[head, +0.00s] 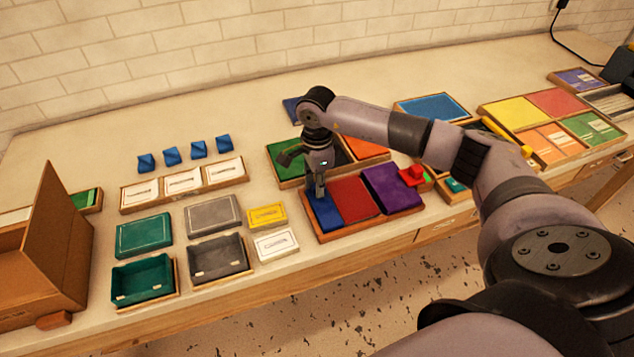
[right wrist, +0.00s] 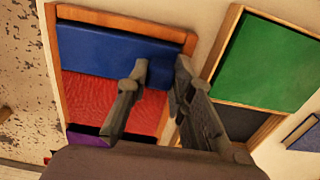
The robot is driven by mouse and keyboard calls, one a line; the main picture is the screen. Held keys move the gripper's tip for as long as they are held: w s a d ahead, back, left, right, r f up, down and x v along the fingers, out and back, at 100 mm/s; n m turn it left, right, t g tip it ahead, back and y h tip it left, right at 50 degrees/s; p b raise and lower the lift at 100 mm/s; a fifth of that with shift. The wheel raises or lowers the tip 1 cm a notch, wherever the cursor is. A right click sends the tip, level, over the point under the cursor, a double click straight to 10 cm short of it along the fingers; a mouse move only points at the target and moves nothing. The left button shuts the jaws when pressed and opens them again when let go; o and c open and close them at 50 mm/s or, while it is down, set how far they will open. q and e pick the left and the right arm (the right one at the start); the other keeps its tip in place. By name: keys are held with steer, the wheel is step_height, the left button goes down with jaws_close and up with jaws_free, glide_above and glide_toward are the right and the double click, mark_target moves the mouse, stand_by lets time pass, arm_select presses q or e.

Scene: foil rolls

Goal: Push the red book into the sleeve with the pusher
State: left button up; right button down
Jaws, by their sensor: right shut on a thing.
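The red book (head: 352,199) lies flat in a wooden tray (head: 350,231), between a blue book (head: 324,212) and a purple book (head: 392,188). The right wrist view also shows the red book (right wrist: 105,102) beside the blue book (right wrist: 110,52). My right gripper (head: 319,190) points down at the blue book's far end. In the right wrist view its fingers (right wrist: 161,72) are shut on that end, near the tray's rim. I cannot tell for sure which thing is the pusher or the sleeve. My left gripper is not in view.
A tray with green and orange panels (head: 368,147) stands behind the book tray. A small red block (head: 411,175) sits at the purple book's right. Teal and grey boxes are to the left, with an open brown carton (head: 62,245) beyond.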

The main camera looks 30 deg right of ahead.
mark_target(344, 184)
stand_by(0.3)
steer(key=shift+d, duration=0.4)
steer(key=d+b, duration=0.1)
steer(key=d, duration=0.1)
steer(key=s+d+b, duration=0.1)
steer(key=d, duration=0.1)
steer(key=d+b, duration=0.1)
steer(key=d, duration=0.1)
steer(key=shift+s+d, duration=0.35)
steer(key=c, duration=1.4)
jaws_free()
steer(key=shift+a, duration=0.1)
steer(key=shift+r, duration=0.15)
step_height(344, 184, up, 12)
